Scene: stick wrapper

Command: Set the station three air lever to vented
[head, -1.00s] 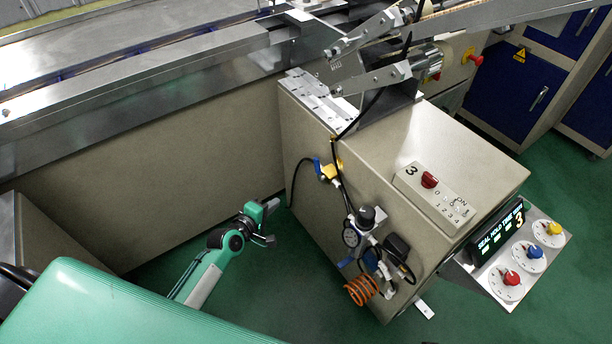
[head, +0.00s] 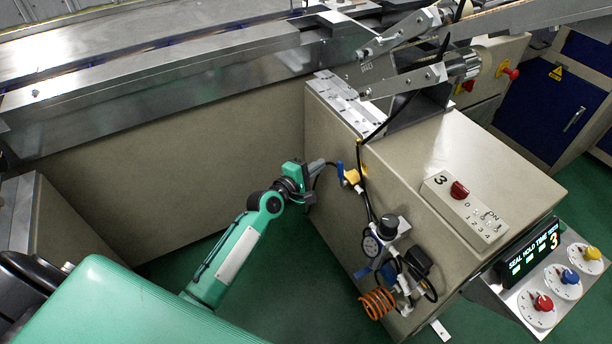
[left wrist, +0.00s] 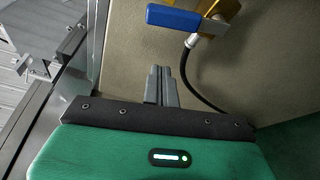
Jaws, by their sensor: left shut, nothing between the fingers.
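The station three cabinet (head: 395,190) is beige, with a box marked 3 on its top. On its left-facing side sits a brass-yellow air valve (head: 352,177) with a blue lever (head: 340,170). In the left wrist view the blue lever (left wrist: 188,20) lies roughly across the picture at the top, with the yellow valve body (left wrist: 222,8) at its right end. My left gripper (head: 325,163) is shut and empty, just left of the lever and apparently apart from it. In the left wrist view its closed fingers (left wrist: 161,82) point up toward the lever. My right gripper is not in view.
A black hose (left wrist: 200,80) runs down from the valve. Below it on the cabinet are a regulator with gauge (head: 372,245) and an orange coiled hose (head: 377,303). A conveyor frame (head: 180,75) runs along the back left. Green floor (head: 190,240) is open below my left arm.

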